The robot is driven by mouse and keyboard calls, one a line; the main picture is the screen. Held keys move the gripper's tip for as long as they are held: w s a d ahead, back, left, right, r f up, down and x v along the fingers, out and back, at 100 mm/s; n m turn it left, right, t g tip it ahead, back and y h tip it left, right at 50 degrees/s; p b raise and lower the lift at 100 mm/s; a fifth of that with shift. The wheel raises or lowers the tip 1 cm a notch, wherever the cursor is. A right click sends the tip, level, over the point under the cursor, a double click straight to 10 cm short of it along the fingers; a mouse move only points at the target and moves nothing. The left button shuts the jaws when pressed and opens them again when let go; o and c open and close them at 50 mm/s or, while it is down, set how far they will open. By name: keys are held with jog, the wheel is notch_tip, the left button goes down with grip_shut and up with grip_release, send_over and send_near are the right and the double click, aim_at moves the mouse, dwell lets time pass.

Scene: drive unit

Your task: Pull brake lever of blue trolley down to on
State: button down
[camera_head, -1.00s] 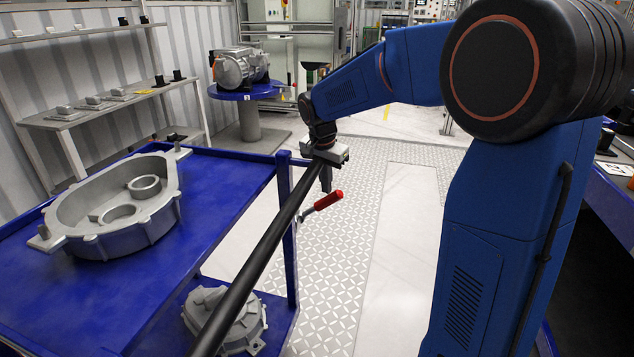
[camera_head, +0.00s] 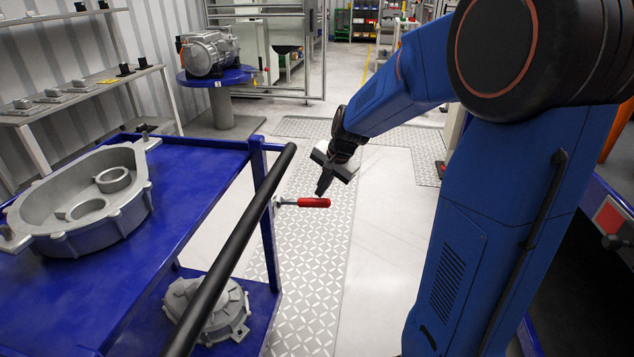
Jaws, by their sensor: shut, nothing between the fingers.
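The blue trolley (camera_head: 195,178) stands at the left with a black push bar (camera_head: 236,240) along its near right side. Its brake lever has a red grip (camera_head: 314,202) on a short metal shank beside the trolley's right corner post. The lever sticks out to the right, about level in the picture. My gripper (camera_head: 320,190) is shut and empty. It points down, with its fingertips just above the red grip in the picture. I cannot tell whether they touch it.
A grey cast housing (camera_head: 82,232) lies on the trolley's top shelf and another casting (camera_head: 207,308) on its lower shelf. A round blue stand (camera_head: 216,78) with a motor is behind. Pale floor (camera_head: 385,215) is free right of the lever.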

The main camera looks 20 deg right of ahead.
aim_at(326, 200)
jog(key=f, duration=0.3)
jog(key=d+f, duration=0.1)
jog(key=shift+s+d+f, duration=0.1)
jog(key=shift+s+f, duration=0.05)
jog(key=shift+s, duration=0.25)
jog(key=shift+s+d+f, duration=0.1)
jog(key=shift+f, duration=1.05)
jog(key=shift+s+f, duration=0.1)
jog(key=shift+f, duration=0.05)
jog(key=shift+s+f, duration=0.1)
jog(key=shift+f, duration=0.1)
jog(key=shift+r, duration=0.1)
jog(key=shift+d+r, duration=0.15)
jog(key=shift+r, duration=0.1)
jog(key=s+d+r, duration=0.5)
jog(key=d+r, duration=0.1)
jog(key=r, duration=0.3)
jog(key=shift+s+d+r, duration=0.25)
jog(key=shift+d, duration=0.1)
